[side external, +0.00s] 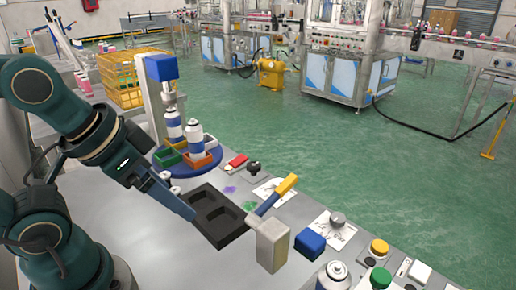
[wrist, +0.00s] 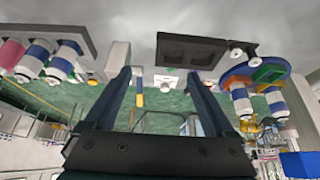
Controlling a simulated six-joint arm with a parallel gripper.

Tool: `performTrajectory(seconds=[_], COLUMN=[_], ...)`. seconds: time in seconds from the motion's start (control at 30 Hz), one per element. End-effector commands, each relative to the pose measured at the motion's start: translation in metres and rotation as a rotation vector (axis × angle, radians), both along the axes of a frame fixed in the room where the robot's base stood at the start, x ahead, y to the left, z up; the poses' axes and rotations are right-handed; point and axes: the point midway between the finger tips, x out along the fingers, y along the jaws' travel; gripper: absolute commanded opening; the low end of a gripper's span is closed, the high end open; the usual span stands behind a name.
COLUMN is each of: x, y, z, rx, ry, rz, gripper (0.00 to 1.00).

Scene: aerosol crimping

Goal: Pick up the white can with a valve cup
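White cans with a blue band stand in several places. In the side view, one can (side external: 194,139) stands on the blue round table and another (side external: 173,124) is just behind it, under the blue-topped column. A third can (side external: 335,275) with a metallic top is at the bottom edge, partly cut off. The wrist view shows two cans (wrist: 241,101) by the blue disc and banded cans (wrist: 68,60) at left. Whether any can carries a valve cup is too small to tell. My gripper (side external: 183,200) is beside the dark tray, apart from the cans; its fingers (wrist: 162,75) are open and empty.
The dark two-pocket tray (side external: 217,216) lies on the grey bench. The blue round table (side external: 211,160) holds coloured bins. Bare bench shows in front.

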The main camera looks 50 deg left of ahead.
Motion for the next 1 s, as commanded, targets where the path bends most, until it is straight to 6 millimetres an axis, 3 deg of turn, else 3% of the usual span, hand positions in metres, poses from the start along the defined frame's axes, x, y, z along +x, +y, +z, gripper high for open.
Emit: performTrajectory(seconds=[0.37, 0.67, 1.0], x=[0.001, 0.001, 0.067], y=[0.000, 0.000, 0.040], z=[0.005, 0.054, 0.082], rx=[0.000, 0.000, -0.002], ry=[-0.003, -0.006, 0.032], rz=[0.000, 0.000, 0.166], gripper=[0.90, 0.90, 0.90])
